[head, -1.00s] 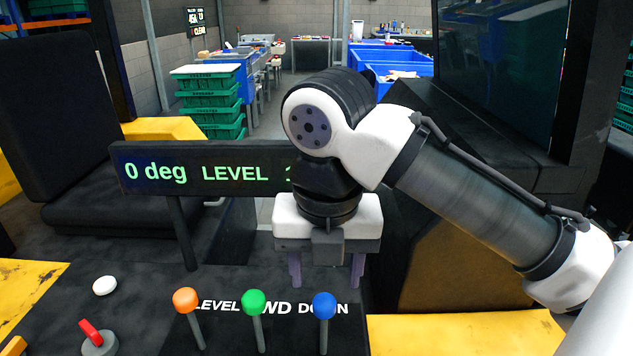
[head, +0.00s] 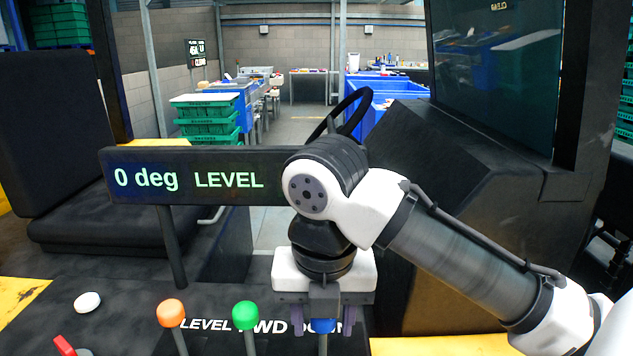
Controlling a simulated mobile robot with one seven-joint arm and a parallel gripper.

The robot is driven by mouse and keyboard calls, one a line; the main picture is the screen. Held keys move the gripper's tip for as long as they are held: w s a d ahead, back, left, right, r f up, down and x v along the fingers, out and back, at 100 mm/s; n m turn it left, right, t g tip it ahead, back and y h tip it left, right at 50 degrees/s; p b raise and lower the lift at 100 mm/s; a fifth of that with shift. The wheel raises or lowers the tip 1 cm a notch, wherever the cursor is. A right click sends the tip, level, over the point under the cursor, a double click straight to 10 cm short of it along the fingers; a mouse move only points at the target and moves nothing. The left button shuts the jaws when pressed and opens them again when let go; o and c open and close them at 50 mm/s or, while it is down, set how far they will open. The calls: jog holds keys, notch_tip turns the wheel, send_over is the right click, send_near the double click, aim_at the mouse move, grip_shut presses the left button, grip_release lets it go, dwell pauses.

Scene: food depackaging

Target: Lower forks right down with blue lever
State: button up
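The gripper body hides the top of the knob. The forks are not in view. The display bar (head: 190,180) reads "0 deg LEVEL"; my arm hides its right end.
A green lever (head: 245,315) and an orange lever (head: 171,313) stand to the left of the blue one. A white button (head: 88,302) and a red switch (head: 65,346) are at the far left. A dark seat (head: 110,230) is behind the console.

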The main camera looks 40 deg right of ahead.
jog(key=c, duration=0.5)
jog(key=shift+w+d+f+p, duration=0.2)
jog(key=shift+w+d, duration=0.55)
jog(key=shift+w, duration=0.25)
jog(key=shift+w+d+f+p, duration=0.1)
jog(key=shift+w+d+p, duration=0.1)
jog(key=shift+w+d, duration=0.65)
jog(key=shift+a, duration=0.15)
dwell(1.0)
jog(key=s+a+p, duration=0.2)
jog(key=s, duration=0.1)
jog(key=shift+a+r, duration=0.2)
jog(key=shift+r, duration=0.2)
jog(key=shift+s+a+f, duration=0.1)
jog(key=shift+s+a, duration=0.15)
jog(key=shift+s, duration=0.1)
jog(key=o, duration=0.8)
jog(key=shift+c, duration=0.2)
